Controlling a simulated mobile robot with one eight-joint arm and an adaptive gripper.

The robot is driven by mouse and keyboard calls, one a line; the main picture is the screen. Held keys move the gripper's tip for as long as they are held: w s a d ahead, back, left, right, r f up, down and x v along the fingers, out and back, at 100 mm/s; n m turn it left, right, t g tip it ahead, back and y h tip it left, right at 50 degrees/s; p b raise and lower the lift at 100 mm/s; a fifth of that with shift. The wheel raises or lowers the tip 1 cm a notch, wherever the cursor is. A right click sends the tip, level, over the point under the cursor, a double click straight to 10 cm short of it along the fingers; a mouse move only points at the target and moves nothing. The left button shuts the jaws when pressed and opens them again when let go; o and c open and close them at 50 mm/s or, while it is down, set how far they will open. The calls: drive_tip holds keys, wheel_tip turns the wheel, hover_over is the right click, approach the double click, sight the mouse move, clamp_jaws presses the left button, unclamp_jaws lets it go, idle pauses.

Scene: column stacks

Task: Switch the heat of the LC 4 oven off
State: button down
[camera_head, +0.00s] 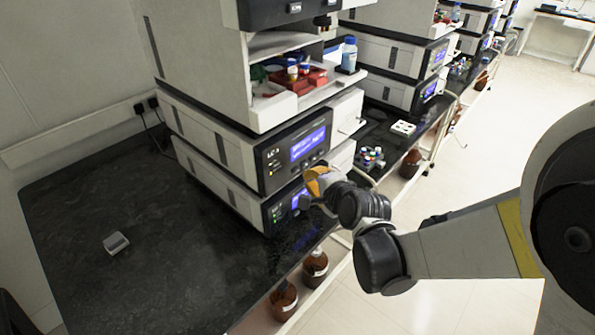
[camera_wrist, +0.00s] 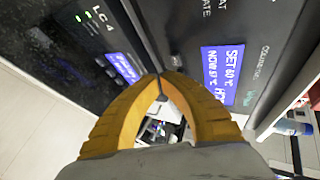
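The LC 4 oven (camera_head: 268,160) is the upper of two grey modules with dark fronts in the head view. Its blue screen (camera_wrist: 224,74) in the wrist view reads SET 60°C, NOW 57°C and HOT. A small dark button (camera_wrist: 176,60) sits beside the screen, and partly cut-off lettering lies further up. My gripper (camera_head: 312,180) has yellow fingers in front of the stack, below the oven's screen. In the wrist view its fingertips (camera_wrist: 160,75) meet, with nothing seen between them. They are near the seam between the modules; I cannot tell whether they touch the panel.
A lower module (camera_wrist: 125,67) with an LC 4 label, green lights and a blue screen lies under the oven. A red tray (camera_head: 305,80) with vials stands above. Brown bottles (camera_head: 314,268) are on the shelf below. The black bench (camera_head: 130,200) is mostly clear at left.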

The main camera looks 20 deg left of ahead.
drive_tip(key=d, duration=0.1)
drive_tip(key=s+d, duration=0.1)
drive_tip(key=d, duration=0.2)
drive_tip(key=shift+s, duration=0.35)
idle(0.4)
drive_tip(key=s+d+r+n+h, duration=0.2)
drive_tip(key=s+d+r, duration=0.1)
drive_tip(key=d, duration=0.6)
drive_tip(key=s+d+r+n+h, duration=0.2)
drive_tip(key=s+d+r+n, duration=0.1)
drive_tip(key=d, duration=0.5)
drive_tip(key=s+d+n+g+h, duration=0.2)
drive_tip(key=s+d+n+h, duration=0.2)
drive_tip(key=s+d, duration=0.9)
drive_tip(key=shift+s+d, duration=0.35)
drive_tip(key=shift+d, duration=0.85)
